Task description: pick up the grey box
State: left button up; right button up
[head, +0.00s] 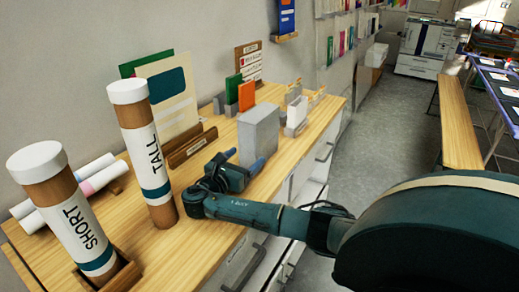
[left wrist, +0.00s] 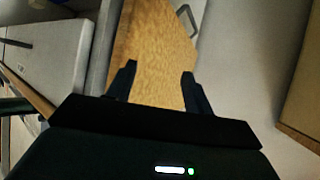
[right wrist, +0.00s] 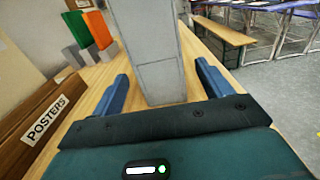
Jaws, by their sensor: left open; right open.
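The grey box (head: 259,134) stands upright on the wooden counter near its front edge in the head view. My right gripper (head: 243,161) is open right at the box, its arm coming in from the right. In the right wrist view the grey box (right wrist: 148,50) rises just ahead of and between the two open blue fingers (right wrist: 163,85). Its top is cut off there, and I cannot tell whether the fingers touch it. My left gripper (left wrist: 160,80) is open and empty in the left wrist view, with a wooden surface beyond it. The left gripper is not in the head view.
On the counter (head: 190,235), tubes marked TALL (head: 147,155) and SHORT (head: 68,215) stand at left. A wooden POSTERS holder (right wrist: 40,120) is left of my right gripper. Green and orange cards (head: 246,95) and a small white box (head: 297,112) stand behind the grey box.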

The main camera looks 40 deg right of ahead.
jog(key=x, duration=0.6)
jog(key=shift+d, duration=0.2)
jog(key=c, duration=1.2)
